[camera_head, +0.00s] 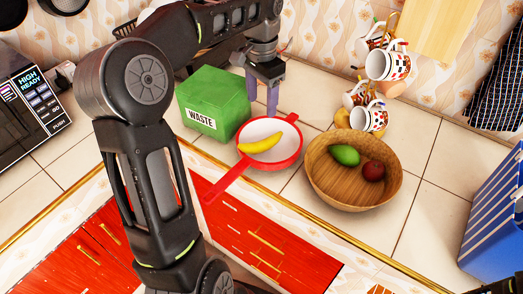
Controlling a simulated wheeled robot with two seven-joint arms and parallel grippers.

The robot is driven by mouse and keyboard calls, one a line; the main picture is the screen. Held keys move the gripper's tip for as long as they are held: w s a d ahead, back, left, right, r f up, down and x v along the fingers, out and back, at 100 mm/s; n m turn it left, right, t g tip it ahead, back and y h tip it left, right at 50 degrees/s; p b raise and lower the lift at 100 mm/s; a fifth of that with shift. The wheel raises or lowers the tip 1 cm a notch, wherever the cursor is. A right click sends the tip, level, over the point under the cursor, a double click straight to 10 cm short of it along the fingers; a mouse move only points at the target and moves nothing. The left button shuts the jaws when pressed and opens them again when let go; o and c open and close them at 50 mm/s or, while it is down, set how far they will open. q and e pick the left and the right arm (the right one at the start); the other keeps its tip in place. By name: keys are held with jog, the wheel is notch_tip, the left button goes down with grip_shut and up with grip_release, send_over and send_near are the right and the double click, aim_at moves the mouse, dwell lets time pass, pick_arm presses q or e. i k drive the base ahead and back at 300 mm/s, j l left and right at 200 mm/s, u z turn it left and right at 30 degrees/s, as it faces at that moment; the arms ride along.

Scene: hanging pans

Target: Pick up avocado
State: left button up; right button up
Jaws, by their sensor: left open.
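The green avocado (344,154) lies in a round wooden bowl (336,192) on the counter, beside a dark red round fruit (374,170). My left gripper (262,103) points down with its two purple-grey fingers apart and empty. It is to the left of the bowl, over the far side of a red-rimmed pan, and does not touch the avocado. My right gripper is not visible.
The red pan (293,162) holds a yellow banana (261,144). A green waste box (213,93) stands left of it. Patterned mugs (380,64) hang on a rack behind the bowl. A blue striped box (497,215) stands right. Counter (432,206) right of the bowl is clear.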

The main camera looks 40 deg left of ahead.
aim_at(346, 155)
jog(key=k, duration=1)
